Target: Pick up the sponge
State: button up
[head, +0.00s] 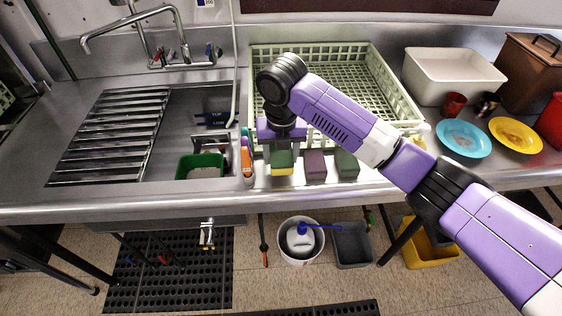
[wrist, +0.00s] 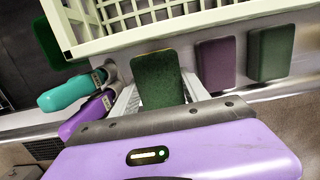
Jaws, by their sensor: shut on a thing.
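A sponge with a green top and a yellow underside (head: 281,163) is at the front of the steel counter. It also shows in the wrist view (wrist: 158,79), where its green face is up between my fingers. My gripper (head: 281,150) points down over it and is shut on it. In the wrist view my gripper (wrist: 160,100) has a light finger on each side of the sponge. I cannot tell whether the sponge is clear of the counter.
A purple-grey pad (head: 315,166) and a dark green pad (head: 346,165) lie right of the sponge. Handled brushes (head: 246,160) stand close on its left. A pale green dish rack (head: 405,105) is behind. The sink with a green tub (head: 184,168) is left.

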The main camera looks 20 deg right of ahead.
aim_at(280, 154)
notch_tip(280, 154, up, 17)
dwell(0.4)
jog(key=o, duration=0.5)
jog(key=c, duration=0.4)
jog(key=shift+w+a, duration=0.1)
